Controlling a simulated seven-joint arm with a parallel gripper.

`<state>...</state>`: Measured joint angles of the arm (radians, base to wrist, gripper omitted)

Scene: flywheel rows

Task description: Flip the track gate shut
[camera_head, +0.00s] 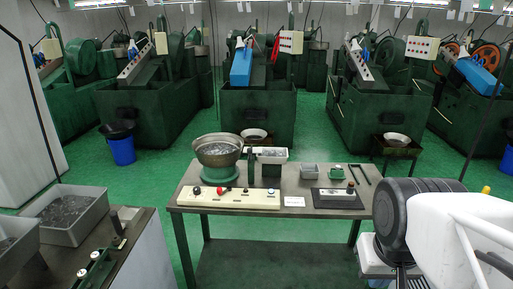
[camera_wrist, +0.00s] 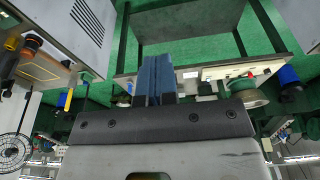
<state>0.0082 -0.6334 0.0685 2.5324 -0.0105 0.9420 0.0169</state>
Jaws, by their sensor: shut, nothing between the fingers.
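On the work table (camera_head: 300,215) a metal feeder bowl (camera_head: 217,151) full of small parts stands on a green base. A pale track (camera_head: 270,154) holding parts runs right from the bowl, beside a green upright and a dark block. I cannot make out the track gate or its position. In the wrist view the scene is upside down, with the bowl (camera_wrist: 246,96) at the right. My gripper (camera_wrist: 152,62) shows there as two blue fingers pressed together, empty. They appear apart from the table items. The fingers are out of the head view.
A cream control panel (camera_head: 228,197) lies along the table front, with a dark button box (camera_head: 337,198) to its right. A grey tray (camera_head: 310,171) stands behind. A side bench with a parts bin (camera_head: 68,213) is at left. Green machines line the back.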

